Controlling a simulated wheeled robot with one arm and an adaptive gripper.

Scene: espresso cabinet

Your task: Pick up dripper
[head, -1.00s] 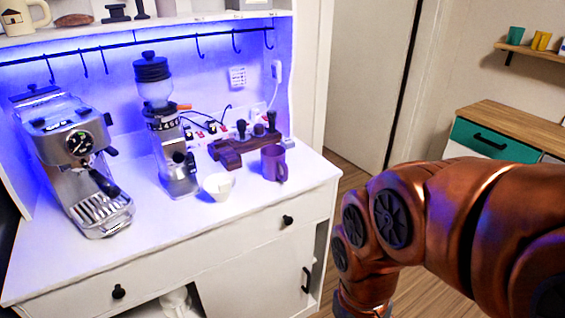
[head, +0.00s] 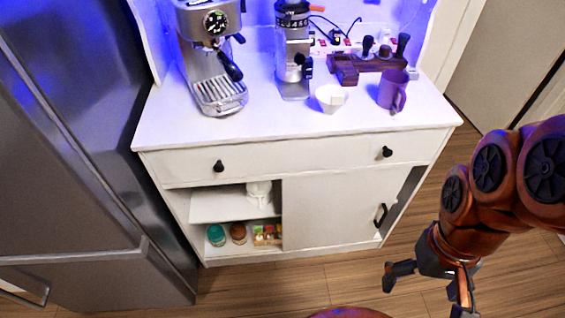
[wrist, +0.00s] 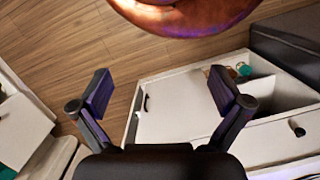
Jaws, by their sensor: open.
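A small white cone-shaped vessel (head: 330,98), which looks like the dripper, stands on the white counter (head: 190,135) between the grinder and the purple mug. The wrist view does not show it. My gripper (head: 425,290) hangs low over the floor, in front and to the right of the cabinet, well below the counter top and apart from the vessel. Its two fingers also show in the wrist view (wrist: 160,92), spread wide with nothing between them.
A purple mug (head: 392,90) stands close to the right of the vessel, and the grinder (head: 293,60) to its left. A wooden stand (head: 365,66) is behind. The espresso machine (head: 215,60) is further left. A fridge (head: 70,150) bounds the left side. The counter's front strip is clear.

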